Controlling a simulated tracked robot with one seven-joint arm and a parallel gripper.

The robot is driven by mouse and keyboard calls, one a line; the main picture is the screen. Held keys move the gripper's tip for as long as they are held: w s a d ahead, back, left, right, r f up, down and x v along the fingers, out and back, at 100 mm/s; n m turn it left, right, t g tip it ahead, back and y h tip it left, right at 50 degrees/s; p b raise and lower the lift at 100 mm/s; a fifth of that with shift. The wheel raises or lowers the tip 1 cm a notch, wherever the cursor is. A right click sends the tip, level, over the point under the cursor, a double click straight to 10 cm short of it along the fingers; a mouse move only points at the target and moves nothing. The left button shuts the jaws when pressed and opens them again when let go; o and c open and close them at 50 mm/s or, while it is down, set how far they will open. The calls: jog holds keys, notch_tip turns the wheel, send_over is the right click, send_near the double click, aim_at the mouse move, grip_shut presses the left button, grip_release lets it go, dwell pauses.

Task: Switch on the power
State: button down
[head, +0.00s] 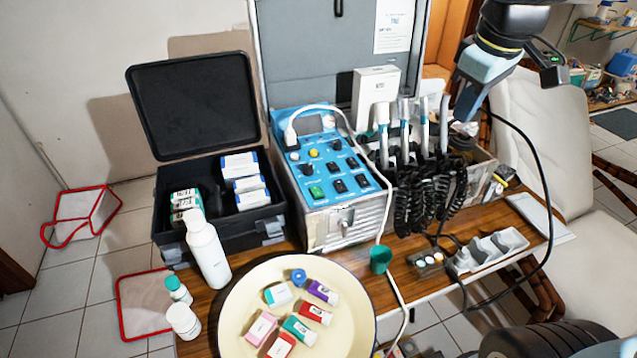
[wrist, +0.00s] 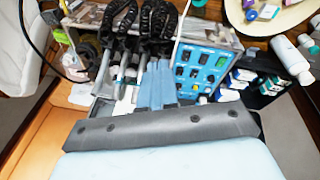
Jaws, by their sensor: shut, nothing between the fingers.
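The blue control panel (head: 325,160) sits in the open case. It has a green switch (head: 316,192), several black rocker switches, a yellow knob (head: 313,153) and dark knobs. Which control is the power switch cannot be read. The panel also shows in the wrist view (wrist: 200,72), upside down. My gripper (head: 463,115) is up at the right, above the handpieces and well to the right of the panel. In the wrist view its blue fingers (wrist: 160,64) are together and empty, pointing over the handpieces beside the panel. They appear apart from the panel.
Handpieces with black coiled cords (head: 430,190) stand right of the panel. The raised case lid (head: 300,50) and a white box (head: 376,92) are behind. A white cable loops over the panel. A black box (head: 262,222), a white bottle (head: 207,250) and a cream plate (head: 240,325) stand nearby.

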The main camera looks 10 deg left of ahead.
jog(key=w+a+f+n+g, duration=0.1)
jog(key=w+a+f+n, duration=0.1)
jog(key=a+n, duration=0.3)
jog(key=w+a+f+n+g, duration=0.1)
jog(key=w+a+f+n, duration=0.1)
jog(key=a, duration=0.5)
jog(key=n+g+h, duration=0.1)
jog(key=n+g, duration=0.1)
jog(key=n, duration=0.6)
send_over(319, 194)
jog(key=w, duration=0.1)
jog(key=f, duration=0.6)
jog(key=shift+a, duration=0.4)
jog(key=f, duration=1.4)
jog(key=shift+s+d, duration=0.3)
jog(key=shift+s, duration=0.05)
